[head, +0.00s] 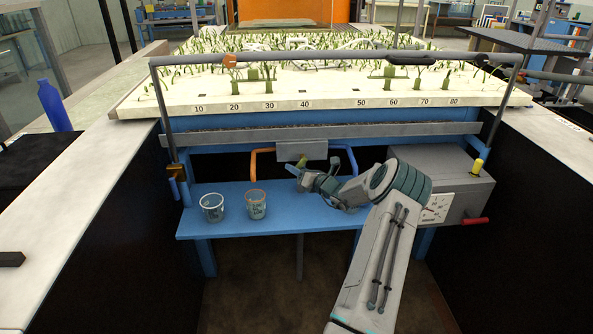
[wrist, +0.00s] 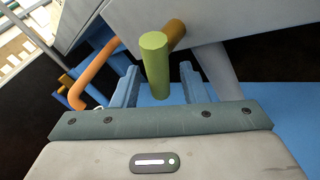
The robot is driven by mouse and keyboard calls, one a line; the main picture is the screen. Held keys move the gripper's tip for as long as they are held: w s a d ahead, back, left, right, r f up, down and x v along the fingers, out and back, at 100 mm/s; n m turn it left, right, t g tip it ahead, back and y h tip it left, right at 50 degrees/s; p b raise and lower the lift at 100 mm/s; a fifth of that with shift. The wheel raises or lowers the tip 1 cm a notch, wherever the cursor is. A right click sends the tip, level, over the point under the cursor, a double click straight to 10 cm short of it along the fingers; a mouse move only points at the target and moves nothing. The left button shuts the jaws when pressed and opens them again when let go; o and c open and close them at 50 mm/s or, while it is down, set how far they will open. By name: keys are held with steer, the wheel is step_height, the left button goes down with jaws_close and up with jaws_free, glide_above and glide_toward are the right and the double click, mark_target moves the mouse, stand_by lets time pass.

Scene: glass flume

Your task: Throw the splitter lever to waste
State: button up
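The splitter lever is a green grip (wrist: 155,65) on a brownish stub that comes out of the grey splitter box (head: 302,150). In the head view the lever (head: 303,161) shows as a small green piece at the box's lower edge. My gripper (head: 298,176) is just in front of it. In the wrist view its two blue fingers (wrist: 159,82) are apart, one on each side of the green grip, with gaps showing. An orange pipe (head: 262,151) leaves the box to the left and a blue pipe (head: 345,150) to the right. No waste label is readable.
Two glass beakers (head: 256,204) (head: 212,207) stand on the blue shelf (head: 230,228), left of my gripper. A grey box (head: 455,180) with a red handle (head: 474,221) and a yellow knob (head: 477,166) is at the right. The planted flume bed (head: 320,103) lies above.

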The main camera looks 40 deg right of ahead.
jaws_close()
steer(key=shift+n, duration=0.3)
steer(key=n+g, duration=0.1)
steer(key=d+n+g+h, duration=0.1)
steer(key=shift+s+f+n+g, duration=0.3)
steer(key=shift+s, duration=0.05)
steer(key=shift+s+d+n+g+h+b, duration=0.25)
steer(key=shift+d+n+g+h+b, duration=0.2)
steer(key=shift+n+g, duration=0.2)
jaws_free()
